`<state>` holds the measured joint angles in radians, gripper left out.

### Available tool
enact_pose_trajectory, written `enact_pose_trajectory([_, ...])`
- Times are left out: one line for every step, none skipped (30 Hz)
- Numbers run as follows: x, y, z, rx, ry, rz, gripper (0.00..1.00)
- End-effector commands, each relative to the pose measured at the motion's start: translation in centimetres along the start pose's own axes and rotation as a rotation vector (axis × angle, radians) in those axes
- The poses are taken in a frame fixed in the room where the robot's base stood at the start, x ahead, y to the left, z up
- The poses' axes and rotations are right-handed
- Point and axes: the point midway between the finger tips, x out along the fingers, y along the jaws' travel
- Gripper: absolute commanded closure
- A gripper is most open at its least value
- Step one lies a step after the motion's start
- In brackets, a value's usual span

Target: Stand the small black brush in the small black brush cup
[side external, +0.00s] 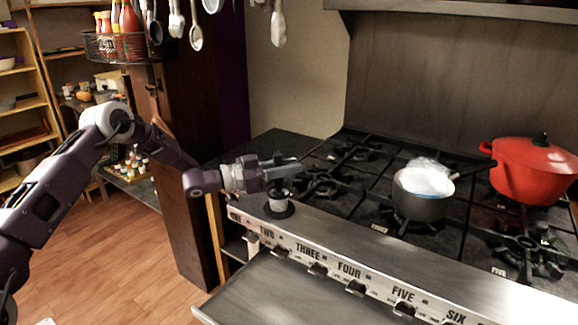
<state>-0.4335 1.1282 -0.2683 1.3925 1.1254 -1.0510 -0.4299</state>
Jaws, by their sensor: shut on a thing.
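My gripper (283,168) reaches in from the left, level above the front left corner of the stove. It is shut on the small black brush (279,158), of which a dark bit shows above the fingers; the fingers hide much of it. Directly below is the small black brush cup (278,210), with a wide dark base and a pale band, on the steel front ledge. A dark piece shows between the fingers and the cup. I cannot tell whether the brush's lower end is inside the cup or just above it.
The stove top (340,185) with black grates lies to the right. A grey pot (422,205) and a red lidded pot (535,170) stand farther right. Knobs line the stove front, above a steel shelf (300,295). Utensils and a wire basket (120,47) hang above.

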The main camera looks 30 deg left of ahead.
Motion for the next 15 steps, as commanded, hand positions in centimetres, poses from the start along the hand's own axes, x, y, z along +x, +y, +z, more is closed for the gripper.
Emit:
enact_pose_trajectory([0.00,0.00,0.05,0.000,0.000,0.000,1.00])
enact_pose_trajectory([0.00,0.00,0.05,0.000,0.000,0.000,1.00])
enact_pose_trajectory([0.00,0.00,0.05,0.000,0.000,0.000,1.00])
enact_pose_trajectory([0.00,0.00,0.05,0.000,0.000,0.000,0.78])
enact_pose_trajectory([0.00,0.00,0.05,0.000,0.000,0.000,0.72])
enact_pose_trajectory([0.00,0.00,0.06,0.000,0.000,0.000,0.65])
enact_pose_trajectory([0.00,0.00,0.05,0.000,0.000,0.000,0.59])
enact_pose_trajectory([0.00,0.00,0.05,0.000,0.000,0.000,0.55])
enact_pose_trajectory([0.00,0.00,0.05,0.000,0.000,0.000,0.55])
enact_pose_trajectory([0.00,0.00,0.05,0.000,0.000,0.000,0.55])
enact_pose_trajectory([0.00,0.00,0.05,0.000,0.000,0.000,0.55])
enact_pose_trajectory([0.00,0.00,0.04,0.000,0.000,0.000,0.55])
enact_pose_trajectory([0.00,0.00,0.04,0.000,0.000,0.000,0.55])
enact_pose_trajectory([0.00,0.00,0.04,0.000,0.000,0.000,0.55])
enact_pose_trajectory([-0.01,0.00,0.05,0.000,0.000,0.000,0.55])
